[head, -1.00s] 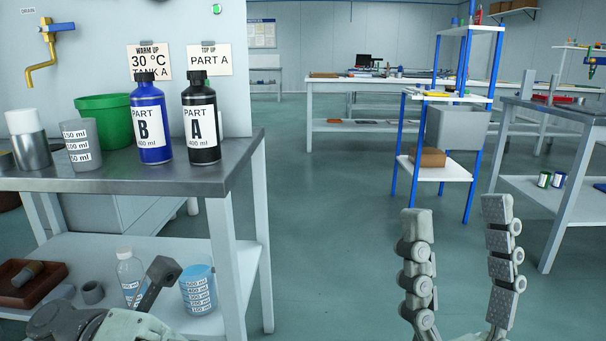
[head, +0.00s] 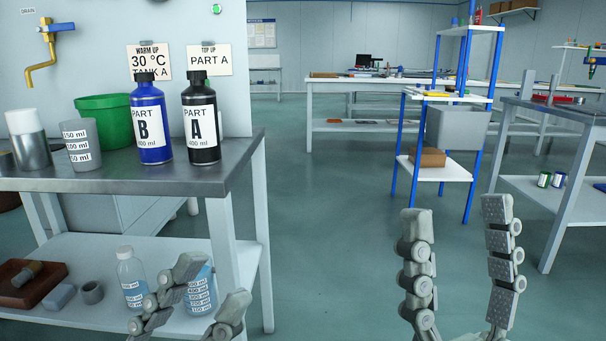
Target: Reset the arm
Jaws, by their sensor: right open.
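My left gripper (head: 213,281) is at the lower left, in front of the bench's lower shelf. Its two grey fingers stand apart with nothing visibly held between them. My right gripper (head: 456,209) is at the lower right, pointing up over open floor. Its fingers are wide apart and empty.
The metal bench (head: 215,178) holds a blue bottle B (head: 151,125), a black bottle A (head: 201,122), a green tub (head: 100,115) and a grey beaker (head: 81,145). A clear bottle (head: 130,275) stands on the shelf. The central floor (head: 320,220) is clear.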

